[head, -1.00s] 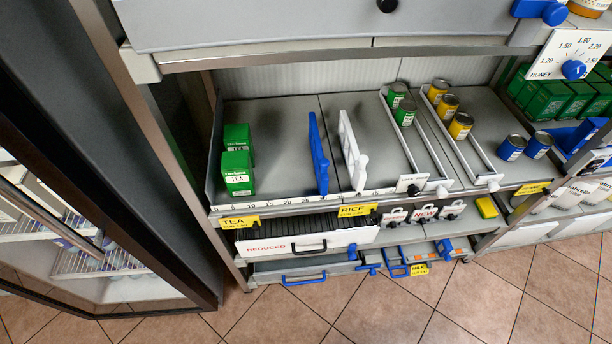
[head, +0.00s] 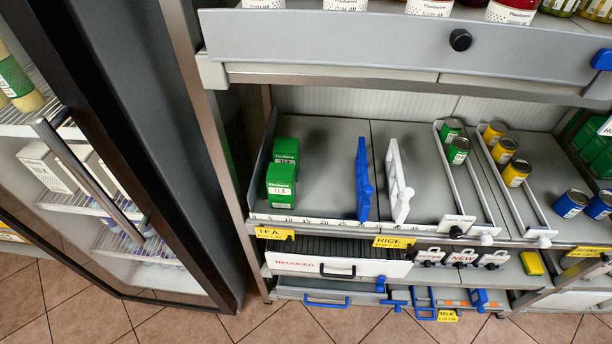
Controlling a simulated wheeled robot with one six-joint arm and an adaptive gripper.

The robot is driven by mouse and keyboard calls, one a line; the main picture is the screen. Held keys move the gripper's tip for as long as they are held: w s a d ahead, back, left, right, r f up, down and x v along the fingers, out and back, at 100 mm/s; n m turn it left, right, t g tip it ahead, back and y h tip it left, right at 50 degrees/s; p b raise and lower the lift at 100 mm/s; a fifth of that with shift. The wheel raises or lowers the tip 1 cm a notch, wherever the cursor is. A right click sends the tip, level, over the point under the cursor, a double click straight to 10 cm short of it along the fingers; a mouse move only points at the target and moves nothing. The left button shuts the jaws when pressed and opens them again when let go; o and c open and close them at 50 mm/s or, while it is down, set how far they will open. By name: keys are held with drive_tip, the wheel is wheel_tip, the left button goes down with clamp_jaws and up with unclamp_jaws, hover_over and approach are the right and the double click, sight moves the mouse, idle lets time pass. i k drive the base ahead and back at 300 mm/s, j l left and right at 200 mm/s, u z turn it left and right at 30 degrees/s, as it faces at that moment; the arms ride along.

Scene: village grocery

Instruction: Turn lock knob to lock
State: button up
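Several knobs are in view, and I cannot tell which is the lock knob. A black round knob (head: 460,40) sits on the grey front panel of the upper shelf. Another blue part (head: 479,298) is at the right of the lowest level. A black knob (head: 456,232) and a white knob (head: 487,239) are at the front ends of the can lanes. My gripper is not in view.
A cooler with a dark-framed glass door (head: 140,200) stands at the left. The shelf (head: 325,190) holds green tea boxes (head: 281,184), a blue divider (head: 363,180), a white divider (head: 397,182) and cans. The tiled floor (head: 330,325) in front is clear.

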sight(455, 233)
drive_tip(key=k+l+z, duration=0.25)
drive_tip(key=z, duration=0.15)
drive_tip(key=k+l+z, duration=0.25)
drive_tip(key=z, duration=0.2)
drive_tip(key=l, duration=0.05)
